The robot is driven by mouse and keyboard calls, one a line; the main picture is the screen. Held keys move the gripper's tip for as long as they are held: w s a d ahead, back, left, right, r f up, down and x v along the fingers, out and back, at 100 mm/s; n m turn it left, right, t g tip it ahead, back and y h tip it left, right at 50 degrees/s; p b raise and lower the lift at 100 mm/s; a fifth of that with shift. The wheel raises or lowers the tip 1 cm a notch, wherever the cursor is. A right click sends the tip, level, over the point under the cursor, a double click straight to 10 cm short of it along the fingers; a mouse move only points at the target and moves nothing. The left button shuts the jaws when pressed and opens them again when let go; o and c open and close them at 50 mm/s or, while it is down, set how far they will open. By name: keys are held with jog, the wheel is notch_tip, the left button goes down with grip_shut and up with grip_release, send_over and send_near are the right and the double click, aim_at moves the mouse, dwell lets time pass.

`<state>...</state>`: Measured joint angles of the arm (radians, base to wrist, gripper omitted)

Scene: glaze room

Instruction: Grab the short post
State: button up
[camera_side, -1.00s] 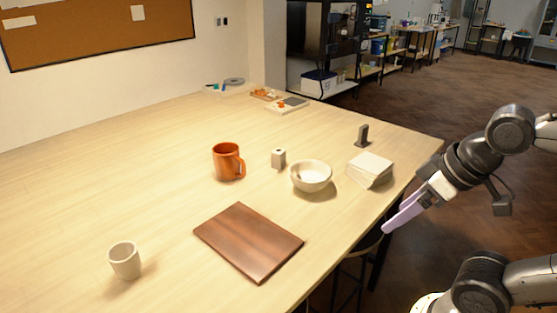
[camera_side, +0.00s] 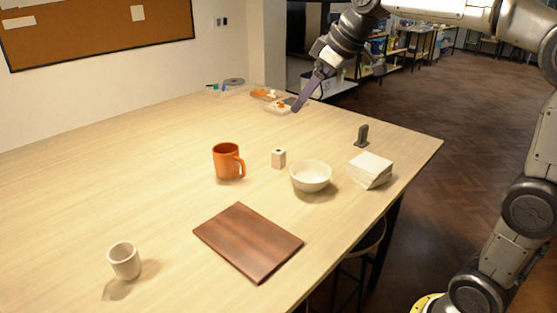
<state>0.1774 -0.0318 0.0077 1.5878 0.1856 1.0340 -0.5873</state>
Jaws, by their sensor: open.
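A small pale square post (camera_side: 279,158) with a dark spot on top stands upright on the table, between the orange mug and the white bowl. It looks like the short post. A dark grey upright piece (camera_side: 362,136) on a small foot stands further back to the right. My gripper (camera_side: 297,108) has purple fingers pointing down and to the left. In the picture it is above the pale post, apart from it and raised over the far part of the table. It is open, and nothing shows between the fingers. The fingers overlap in this view, hiding the gap.
The orange mug (camera_side: 227,162) is left of the post and the white bowl (camera_side: 311,177) is close on its right. A stack of pale tiles (camera_side: 370,169), a brown board (camera_side: 247,242) and a pale cup (camera_side: 124,261) stand around. The left of the table (camera_side: 90,190) is clear.

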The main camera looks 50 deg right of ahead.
jog(key=w+d+f, duration=0.3)
jog(key=w+d, duration=0.1)
jog(key=w, duration=0.4)
jog(key=m+g, duration=0.2)
send_over(281, 151)
jog(key=s+d, duration=0.1)
jog(key=s, duration=0.3)
notch_tip(281, 151, down, 12)
jog(key=x, duration=0.7)
jog(key=shift+s+f, duration=0.2)
jog(key=shift+a+x, duration=0.15)
jog(key=shift+x, duration=1.4)
jog(key=shift+a+x, duration=0.1)
jog(key=shift+x, duration=1.45)
jog(key=shift+s, duration=0.1)
grip_shut()
